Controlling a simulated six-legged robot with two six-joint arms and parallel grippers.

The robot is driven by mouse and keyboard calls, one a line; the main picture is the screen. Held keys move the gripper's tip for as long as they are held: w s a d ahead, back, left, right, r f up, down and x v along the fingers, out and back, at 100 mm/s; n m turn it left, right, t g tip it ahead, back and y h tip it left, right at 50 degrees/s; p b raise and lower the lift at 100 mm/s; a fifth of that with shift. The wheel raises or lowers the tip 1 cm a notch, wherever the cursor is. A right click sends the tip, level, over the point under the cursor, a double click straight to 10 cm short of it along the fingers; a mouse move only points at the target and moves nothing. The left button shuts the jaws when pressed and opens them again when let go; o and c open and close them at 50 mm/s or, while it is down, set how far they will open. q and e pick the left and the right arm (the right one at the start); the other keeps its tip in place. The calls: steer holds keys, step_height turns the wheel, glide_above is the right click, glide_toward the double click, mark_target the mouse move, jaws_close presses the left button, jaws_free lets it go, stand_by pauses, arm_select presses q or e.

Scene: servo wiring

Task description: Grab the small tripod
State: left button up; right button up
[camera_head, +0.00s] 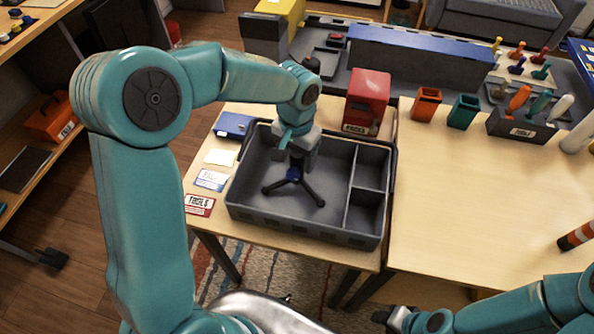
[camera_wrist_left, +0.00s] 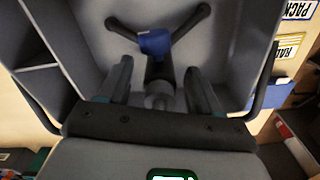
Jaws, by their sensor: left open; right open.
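The small tripod (camera_head: 294,179) stands in the large compartment of the grey tray (camera_head: 300,226), with black legs spread and a blue part at its hub. My left gripper (camera_head: 295,160) reaches down over it from above and hides its upper part. In the left wrist view the open fingers (camera_wrist_left: 158,85) are on either side of the tripod's dark post, with the blue part (camera_wrist_left: 155,42) just beyond the fingertips; I cannot tell whether they touch it. My right gripper (camera_head: 392,318) is low at the bottom edge of the head view, away from the tray.
The tray's two small right compartments (camera_head: 367,170) look empty. A red box (camera_head: 368,100) stands behind the tray. A blue box (camera_head: 232,125) and labelled cards (camera_head: 210,180) lie to its left. The right table (camera_head: 470,200) is mostly clear, with orange and teal holders at its back.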

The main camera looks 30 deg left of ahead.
arm_select(q)
jaws_close()
steer(key=shift+r, duration=0.15)
